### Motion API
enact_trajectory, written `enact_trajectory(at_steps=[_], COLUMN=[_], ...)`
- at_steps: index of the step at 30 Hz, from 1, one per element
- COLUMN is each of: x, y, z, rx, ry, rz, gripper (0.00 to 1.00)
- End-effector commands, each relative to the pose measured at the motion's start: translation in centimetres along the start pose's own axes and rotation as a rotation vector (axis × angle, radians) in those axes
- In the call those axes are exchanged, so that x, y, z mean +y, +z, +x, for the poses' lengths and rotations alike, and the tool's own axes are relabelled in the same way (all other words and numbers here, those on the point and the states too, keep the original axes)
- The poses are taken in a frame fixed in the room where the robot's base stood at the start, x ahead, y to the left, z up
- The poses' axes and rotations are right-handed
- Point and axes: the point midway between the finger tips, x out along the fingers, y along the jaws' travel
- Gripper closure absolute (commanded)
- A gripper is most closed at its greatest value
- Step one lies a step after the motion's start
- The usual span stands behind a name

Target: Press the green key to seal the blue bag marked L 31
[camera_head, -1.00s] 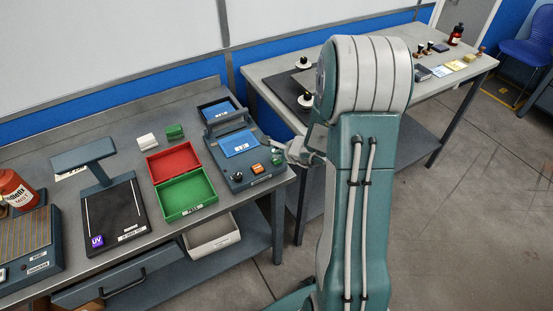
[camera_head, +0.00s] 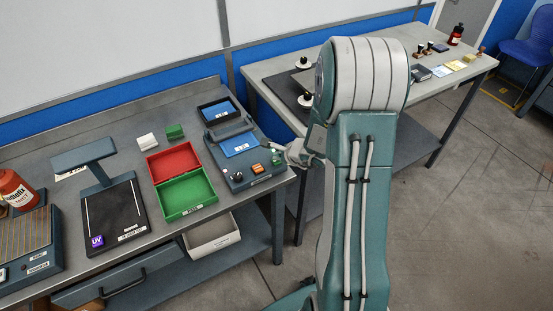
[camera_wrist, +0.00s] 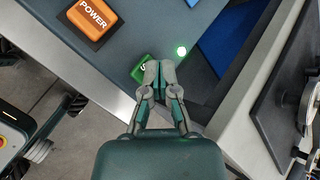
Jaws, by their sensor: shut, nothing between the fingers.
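The bench sealer (camera_head: 216,164) stands near the right end of the left bench. A blue bag (camera_head: 240,145) with a small white label lies on it, just in front of its grey bar (camera_head: 230,128); the label is too small to read. In the head view my gripper (camera_head: 274,149) reaches the sealer's right side.
A dark tray (camera_head: 203,121) with another blue bag (camera_head: 218,109) sits behind the sealer. Further left is a UV lamp stand (camera_head: 115,215). A second bench (camera_head: 262,79) is behind my arm.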

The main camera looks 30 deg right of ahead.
Motion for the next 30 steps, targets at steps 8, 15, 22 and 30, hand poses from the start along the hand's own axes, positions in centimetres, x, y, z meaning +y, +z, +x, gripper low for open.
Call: enact_trajectory(at_steps=[8, 15, 22, 30], x=[-0.4, -0.8, -0.8, -1.9], y=[0.4, 0.8, 0.8, 1.9], z=[-0.5, -1.2, -1.2, -2.6], rx=[0.001, 0.001, 0.001, -0.001], ry=[0.000, 0.001, 0.001, -0.002], rz=[-0.001, 0.000, 0.000, -0.002], gripper=[1.00, 1.00, 1.00, 1.00])
